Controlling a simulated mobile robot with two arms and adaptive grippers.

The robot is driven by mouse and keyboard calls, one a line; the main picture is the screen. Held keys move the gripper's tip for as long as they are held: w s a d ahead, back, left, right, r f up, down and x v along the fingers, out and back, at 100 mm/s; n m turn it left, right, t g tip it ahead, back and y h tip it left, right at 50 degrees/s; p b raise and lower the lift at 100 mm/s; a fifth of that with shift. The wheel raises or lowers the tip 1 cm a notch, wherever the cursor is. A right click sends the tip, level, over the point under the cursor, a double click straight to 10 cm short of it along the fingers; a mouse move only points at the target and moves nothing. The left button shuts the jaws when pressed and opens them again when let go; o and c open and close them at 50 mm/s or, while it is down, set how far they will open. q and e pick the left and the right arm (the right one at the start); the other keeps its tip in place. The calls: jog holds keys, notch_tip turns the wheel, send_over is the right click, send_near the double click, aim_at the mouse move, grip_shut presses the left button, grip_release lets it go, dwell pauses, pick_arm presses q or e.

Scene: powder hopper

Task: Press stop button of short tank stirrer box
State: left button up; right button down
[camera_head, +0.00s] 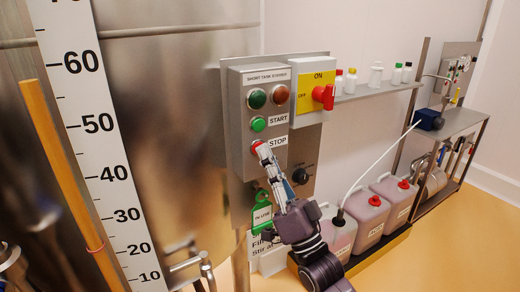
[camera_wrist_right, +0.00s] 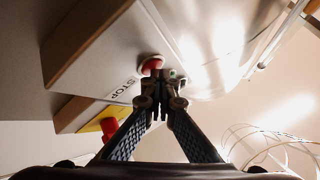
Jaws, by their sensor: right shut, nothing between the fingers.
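The stirrer box (camera_head: 240,130) is a grey metal box labelled "SHORT TANK STIRRER", fixed upright beside the tank. Its red stop button (camera_head: 256,147) is the lowest one on the front, left of the "STOP" label (camera_head: 278,141). The green start button (camera_head: 258,124) is above it. My right gripper (camera_head: 264,152) is shut and empty, with its fingertips at the stop button and partly covering it. In the right wrist view the red stop button (camera_wrist_right: 152,64) is just beyond the closed fingertips (camera_wrist_right: 160,88). I cannot tell if they touch. My left gripper is not in view.
A yellow panel with a red rotary switch (camera_head: 324,96) is right of the box. A green tag (camera_head: 262,216) hangs below. A shiny tank (camera_head: 170,130) with a scale is on the left. Pink-filled canisters (camera_head: 364,212) stand low on the right, under a bottle shelf (camera_head: 375,90).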

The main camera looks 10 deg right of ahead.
jog(key=shift+s, duration=0.1)
jog(key=shift+s+d, duration=0.2)
jog(key=shift+s, duration=0.45)
jog(key=s, duration=0.1)
jog(key=s+d+p, duration=0.1)
jog(key=s, duration=0.2)
jog(key=shift+s+d, duration=0.25)
jog(key=shift+s, duration=0.15)
dwell(0.5)
